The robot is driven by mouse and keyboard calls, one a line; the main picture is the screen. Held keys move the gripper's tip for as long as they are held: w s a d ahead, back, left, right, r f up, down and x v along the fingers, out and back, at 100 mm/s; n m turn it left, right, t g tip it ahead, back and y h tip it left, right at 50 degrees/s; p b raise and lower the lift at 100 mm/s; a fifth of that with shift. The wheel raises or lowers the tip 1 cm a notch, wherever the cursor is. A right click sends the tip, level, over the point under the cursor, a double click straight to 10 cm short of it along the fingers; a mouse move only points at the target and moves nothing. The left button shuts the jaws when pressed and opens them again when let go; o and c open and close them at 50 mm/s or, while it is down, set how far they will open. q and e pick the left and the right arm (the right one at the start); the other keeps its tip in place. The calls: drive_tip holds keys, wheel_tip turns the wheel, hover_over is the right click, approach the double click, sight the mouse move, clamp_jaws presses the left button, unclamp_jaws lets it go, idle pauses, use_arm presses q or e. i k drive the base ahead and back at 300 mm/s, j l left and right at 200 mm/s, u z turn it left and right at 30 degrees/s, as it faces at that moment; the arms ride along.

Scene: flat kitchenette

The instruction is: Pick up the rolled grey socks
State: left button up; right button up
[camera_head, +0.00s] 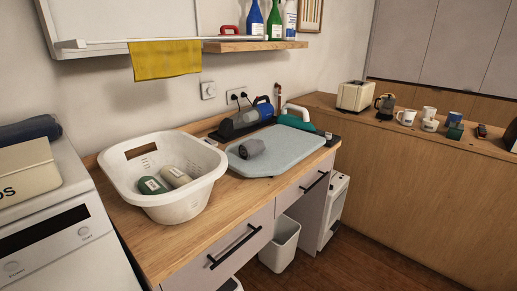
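A small dark grey roll (252,148), which looks like the rolled grey socks, lies on the pale blue-grey padded board (290,158) on the wooden counter. It is near the board's left back part, with nothing on top of it. A white laundry basket (178,207) stands to its left. The basket holds a green roll (152,185) and a beige roll (176,176), each with a pale label. Neither of my grippers is in view.
A blue and black appliance (250,116) and a green and white iron-like object (297,118) stand behind the board. A shelf (255,45) with bottles and a yellow cloth (166,59) hang above. A white bin (280,243) stands below the counter. Bare counter (235,192) lies before the board.

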sight(251, 148)
drive_tip(key=i+l+u, duration=0.3)
drive_tip(key=l, duration=0.25)
drive_tip(key=i+l+u, duration=0.15)
drive_tip(key=i+l, duration=0.15)
drive_tip(key=i+l+u, duration=0.1)
drive_tip(key=l, duration=0.25)
drive_tip(key=i+l+u, duration=0.3)
drive_tip(key=l, duration=0.4)
drive_tip(key=i+l+u, duration=0.15)
drive_tip(key=l, duration=0.25)
